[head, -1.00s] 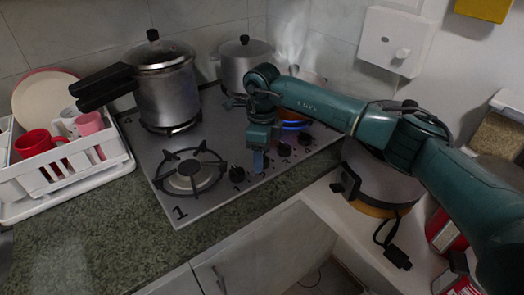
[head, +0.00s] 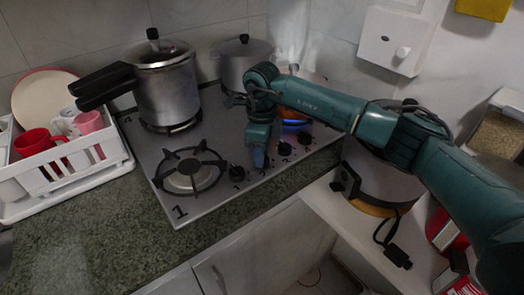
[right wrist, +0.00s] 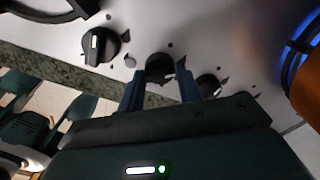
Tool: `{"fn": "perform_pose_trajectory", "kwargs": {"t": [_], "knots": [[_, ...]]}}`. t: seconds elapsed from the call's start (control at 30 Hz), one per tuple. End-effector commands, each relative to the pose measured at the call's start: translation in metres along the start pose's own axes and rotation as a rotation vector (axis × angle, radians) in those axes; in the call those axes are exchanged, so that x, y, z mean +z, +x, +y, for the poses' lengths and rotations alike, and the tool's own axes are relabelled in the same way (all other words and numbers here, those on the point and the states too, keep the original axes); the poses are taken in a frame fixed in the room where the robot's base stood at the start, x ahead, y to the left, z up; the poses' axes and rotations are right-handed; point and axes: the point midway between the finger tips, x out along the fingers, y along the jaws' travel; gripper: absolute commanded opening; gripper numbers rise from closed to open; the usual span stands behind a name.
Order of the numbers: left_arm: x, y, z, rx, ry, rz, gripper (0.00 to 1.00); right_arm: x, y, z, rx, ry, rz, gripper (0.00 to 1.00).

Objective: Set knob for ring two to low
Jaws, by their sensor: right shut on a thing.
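The stove (head: 213,200) has a row of black knobs along its front edge. My right gripper (head: 260,160) points down at this row and covers one knob from the head camera. In the right wrist view, its two blue fingers (right wrist: 160,88) are on either side of a dark round knob (right wrist: 158,66) and shut on it. The knob's pointer cannot be made out. A neighbouring knob (right wrist: 100,46) with a white mark is to the left, and another knob (right wrist: 208,85) is partly hidden by the right finger. The left gripper is not in view.
A pressure cooker (head: 167,92) and a steel pot (head: 243,62) stand on the back burners. A blue flame (head: 297,123) burns under an orange-brown pot, partly behind my right arm. The front-left burner (head: 189,172) is empty. A white dish rack (head: 70,178) stands left.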

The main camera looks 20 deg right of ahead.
Motion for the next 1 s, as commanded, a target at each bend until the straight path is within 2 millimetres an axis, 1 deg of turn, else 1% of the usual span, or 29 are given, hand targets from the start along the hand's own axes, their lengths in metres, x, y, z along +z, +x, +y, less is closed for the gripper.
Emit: {"fn": "perform_pose_trajectory", "kwargs": {"t": [0.27, 0.53, 1.0], "knots": [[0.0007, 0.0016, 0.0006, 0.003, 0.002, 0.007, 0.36, 0.0001, 0.0001, -0.0002, -0.001, 0.174, -0.001, 0.12], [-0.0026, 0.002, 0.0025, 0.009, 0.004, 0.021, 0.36, 0.0003, -0.0002, 0.0, 0.0, 0.426, -0.001, 0.12], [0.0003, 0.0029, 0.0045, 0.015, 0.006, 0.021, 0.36, 0.0002, -0.0007, -0.0002, 0.0, 0.872, -0.001, 0.12]]}}
